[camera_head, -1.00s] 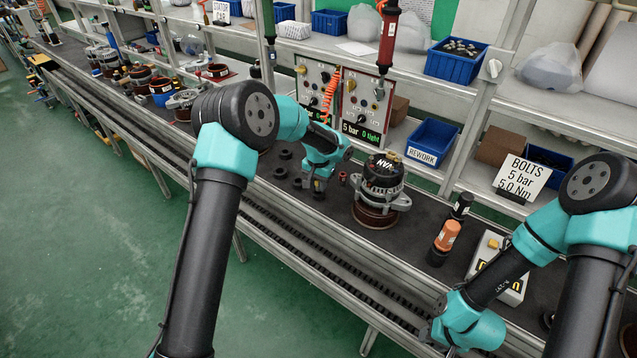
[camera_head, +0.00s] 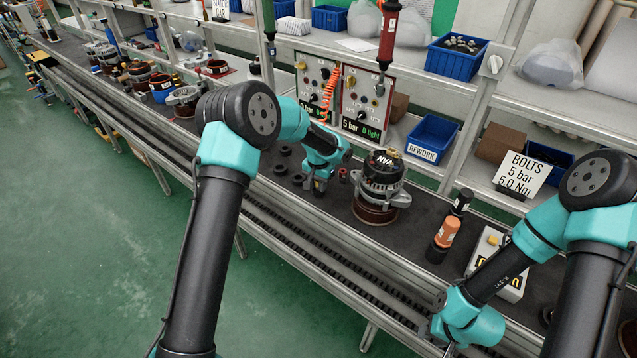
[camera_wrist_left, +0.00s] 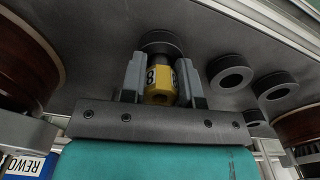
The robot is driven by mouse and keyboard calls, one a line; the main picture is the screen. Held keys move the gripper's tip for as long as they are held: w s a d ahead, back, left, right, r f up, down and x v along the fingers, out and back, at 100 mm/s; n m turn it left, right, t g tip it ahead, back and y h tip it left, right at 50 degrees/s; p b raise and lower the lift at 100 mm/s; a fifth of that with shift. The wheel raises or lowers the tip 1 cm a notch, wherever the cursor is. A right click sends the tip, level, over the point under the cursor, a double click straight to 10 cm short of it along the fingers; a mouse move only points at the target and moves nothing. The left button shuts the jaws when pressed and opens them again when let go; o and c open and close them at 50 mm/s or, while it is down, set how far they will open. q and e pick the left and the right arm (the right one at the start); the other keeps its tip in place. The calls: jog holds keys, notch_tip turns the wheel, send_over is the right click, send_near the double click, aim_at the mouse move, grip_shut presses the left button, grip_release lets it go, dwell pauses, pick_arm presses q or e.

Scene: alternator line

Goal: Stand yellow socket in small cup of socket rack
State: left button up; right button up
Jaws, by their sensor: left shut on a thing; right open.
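My left gripper (camera_wrist_left: 160,82) is shut on the yellow socket (camera_wrist_left: 158,78), which carries a dark number, in the left wrist view. The socket's far end meets a round black cup (camera_wrist_left: 160,40); I cannot tell whether it is inside or just above it. Several other black cups (camera_wrist_left: 231,72) of the rack stand to the right in that view. My right gripper (camera_head: 440,345) is open at the lower right, partly cut off.
An alternator (camera_head: 381,182) stands on a brown round base right of my left gripper. A small red part (camera_head: 343,174) lies between them. A blue rework bin (camera_head: 432,138) is behind.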

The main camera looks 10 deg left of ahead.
pick_arm(q)
jog(key=o, duration=0.9)
notch_tip(320, 180, up, 18)
jog(key=shift+f, duration=0.25)
dwell(0.6)
jog(key=s+a+f+h, duration=0.1)
jog(key=s+f, duration=0.4)
jog(key=f, duration=0.3)
jog(key=s+a+f+n+h, duration=0.1)
jog(key=s+f, duration=0.4)
jog(key=f, duration=0.3)
jog(key=s+a+f+h, duration=0.1)
jog(key=s+f, duration=0.4)
jog(key=f, duration=0.3)
jog(key=s+f+n, duration=0.1)
jog(key=s+f, duration=0.2)
jog(key=s, duration=0.3)
jog(key=s+a+f+n, duration=0.1)
jog(key=s+f, duration=0.1)
jog(key=s, duration=0.5)
jog(key=s+f+n, duration=0.2)
jog(key=s+f, duration=0.1)
jog(key=s, duration=0.4)
jog(key=shift+s+a+f+t+h, duration=0.15)
jog(key=shift+f+t+h, duration=0.15)
jog(key=shift+t+h, duration=0.1)
